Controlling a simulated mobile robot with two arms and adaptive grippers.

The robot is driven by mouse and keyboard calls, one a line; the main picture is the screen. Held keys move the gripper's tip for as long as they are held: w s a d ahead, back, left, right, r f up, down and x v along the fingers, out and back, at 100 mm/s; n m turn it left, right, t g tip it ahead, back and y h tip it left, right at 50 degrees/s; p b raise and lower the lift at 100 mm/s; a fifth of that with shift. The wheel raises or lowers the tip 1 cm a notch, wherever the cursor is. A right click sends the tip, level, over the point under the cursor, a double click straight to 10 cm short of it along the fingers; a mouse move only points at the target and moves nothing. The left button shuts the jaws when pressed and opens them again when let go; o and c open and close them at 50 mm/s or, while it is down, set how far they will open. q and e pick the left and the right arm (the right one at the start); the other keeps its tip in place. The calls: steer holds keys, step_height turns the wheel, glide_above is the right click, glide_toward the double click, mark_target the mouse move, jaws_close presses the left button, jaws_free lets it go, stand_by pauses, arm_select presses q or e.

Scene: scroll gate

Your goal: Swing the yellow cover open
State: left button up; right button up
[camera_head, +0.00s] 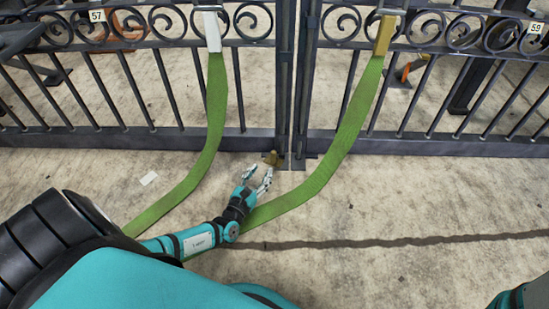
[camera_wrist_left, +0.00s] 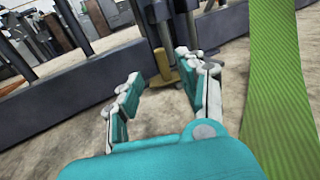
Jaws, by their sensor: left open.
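A small yellow-brown piece, which looks like the yellow cover (camera_head: 272,158), sits low at the foot of the dark metal gate (camera_head: 283,100), by the joint between its two leaves. In the left wrist view the yellow piece (camera_wrist_left: 162,64) stands upright just beyond the fingertips, against a dark post. My left gripper (camera_head: 258,176) reaches toward it from below and left, close to the floor. Its two fingers are apart with nothing between them, and it appears in the left wrist view (camera_wrist_left: 158,70) too. I see no contact with the yellow piece. My right gripper is out of view.
Two green straps hang from the gate, the left strap (camera_head: 212,120) from a white clip and the right strap (camera_head: 350,125) from a yellow clip (camera_head: 385,33). The right strap runs down close beside my left gripper. The floor (camera_head: 420,200) at right is mostly clear.

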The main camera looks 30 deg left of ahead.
mark_target(272, 155)
arm_select(q)
steer(key=w+b, duration=0.1)
steer(key=w, duration=0.2)
steer(key=w+b, duration=0.2)
steer(key=w, duration=0.1)
steer(key=w+a+b, duration=0.1)
steer(key=w, duration=0.2)
steer(key=shift+w+a, duration=0.1)
steer(key=shift+w, duration=0.25)
jaws_close()
